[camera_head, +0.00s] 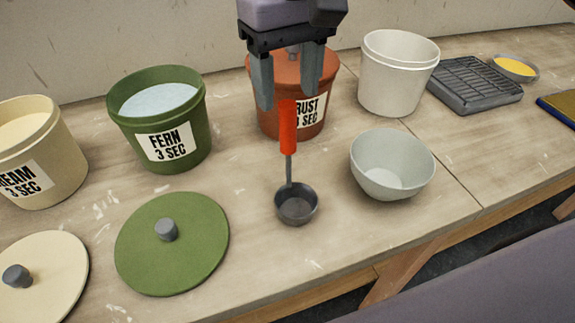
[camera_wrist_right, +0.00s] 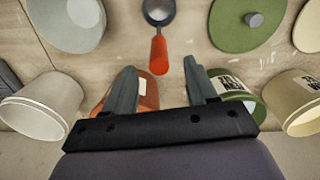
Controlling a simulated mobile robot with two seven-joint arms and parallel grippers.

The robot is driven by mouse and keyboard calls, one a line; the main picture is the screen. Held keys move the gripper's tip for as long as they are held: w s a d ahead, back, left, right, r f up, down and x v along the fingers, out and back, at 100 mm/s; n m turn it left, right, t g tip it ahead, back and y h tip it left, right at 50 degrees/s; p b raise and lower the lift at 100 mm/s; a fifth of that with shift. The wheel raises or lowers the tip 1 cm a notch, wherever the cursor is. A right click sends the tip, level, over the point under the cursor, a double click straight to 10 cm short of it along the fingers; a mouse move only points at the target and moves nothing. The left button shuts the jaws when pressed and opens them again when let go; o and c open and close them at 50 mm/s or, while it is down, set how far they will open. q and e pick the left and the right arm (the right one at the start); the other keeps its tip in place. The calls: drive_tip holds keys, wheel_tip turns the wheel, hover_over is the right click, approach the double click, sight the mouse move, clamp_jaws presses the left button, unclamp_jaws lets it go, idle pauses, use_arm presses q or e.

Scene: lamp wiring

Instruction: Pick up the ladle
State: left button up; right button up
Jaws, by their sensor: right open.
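The ladle lies on the wooden table with its dark grey bowl (camera_head: 296,204) toward the front edge and its red-orange handle (camera_head: 288,128) pointing back at the rust bucket. My right gripper (camera_head: 290,100) is open and empty above the handle's far end, in front of the rust bucket. In the right wrist view the ladle's red handle (camera_wrist_right: 159,55) lies ahead of the open fingers (camera_wrist_right: 158,78), roughly in line with the gap between them. The handle appears apart from both fingers. My left gripper is not in view.
The rust bucket (camera_head: 268,122) stands close behind the handle. A grey bowl (camera_head: 370,170) is right of the ladle; a green lid (camera_head: 190,265) and green bucket (camera_head: 195,150) are left. A white bucket (camera_head: 385,90) and a dark grid tray (camera_head: 480,95) stand farther right.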

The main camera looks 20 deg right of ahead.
sight(288, 125)
drive_tip(key=shift+w+a+f, duration=0.1)
drive_tip(key=shift+w+f, duration=0.15)
drive_tip(key=shift+w, duration=0.1)
drive_tip(key=shift+s+f, duration=0.3)
drive_tip(key=shift+f, duration=0.35)
drive_tip(key=shift+f+p, duration=0.4)
drive_tip(key=shift+f, duration=2.3)
clamp_jaws()
